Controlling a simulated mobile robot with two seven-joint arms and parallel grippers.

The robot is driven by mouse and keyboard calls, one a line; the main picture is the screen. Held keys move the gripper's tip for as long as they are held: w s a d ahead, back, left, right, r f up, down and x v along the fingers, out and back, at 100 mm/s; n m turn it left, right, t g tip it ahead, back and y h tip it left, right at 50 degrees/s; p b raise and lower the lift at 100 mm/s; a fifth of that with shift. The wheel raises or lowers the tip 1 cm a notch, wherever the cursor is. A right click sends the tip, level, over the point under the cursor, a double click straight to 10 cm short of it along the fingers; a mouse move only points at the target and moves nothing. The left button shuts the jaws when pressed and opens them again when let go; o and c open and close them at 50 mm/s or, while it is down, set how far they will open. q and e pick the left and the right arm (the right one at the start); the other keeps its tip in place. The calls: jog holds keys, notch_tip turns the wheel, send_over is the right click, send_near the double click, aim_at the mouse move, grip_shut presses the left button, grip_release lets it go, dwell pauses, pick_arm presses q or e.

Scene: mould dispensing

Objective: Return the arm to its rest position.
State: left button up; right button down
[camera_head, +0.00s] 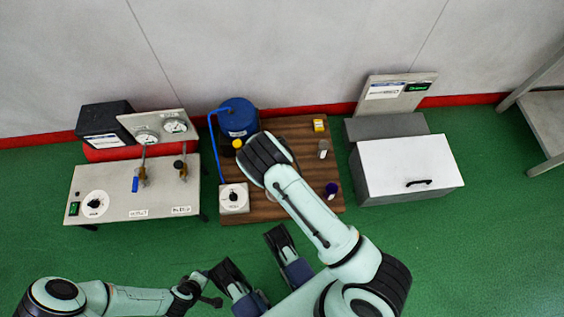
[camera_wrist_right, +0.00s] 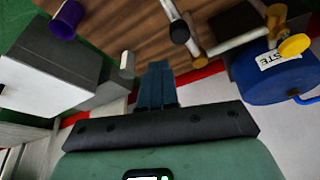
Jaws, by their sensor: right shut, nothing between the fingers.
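My right arm (camera_head: 311,215) reaches in from the lower right over the wooden table (camera_head: 290,127). Its far end is beside the blue drum, and it hides its gripper in the head view. In the right wrist view the right gripper (camera_wrist_right: 157,68) has its dark blue fingers together with nothing between them. My left arm (camera_head: 130,299) lies low at the bottom left, apart from the table. Its gripper (camera_head: 208,288) is small and dark there; its finger opening is unclear.
The blue drum (camera_head: 238,116) and white dial box (camera_head: 233,198) stand on the table; the drum also shows in the wrist view (camera_wrist_right: 272,78). A purple cup (camera_head: 331,189) is at the table's right. A gauge bench (camera_head: 120,185) is left, a white-lidded box (camera_head: 400,165) right.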

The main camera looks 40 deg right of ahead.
jog(key=shift+s+d, duration=0.1)
dwell(0.4)
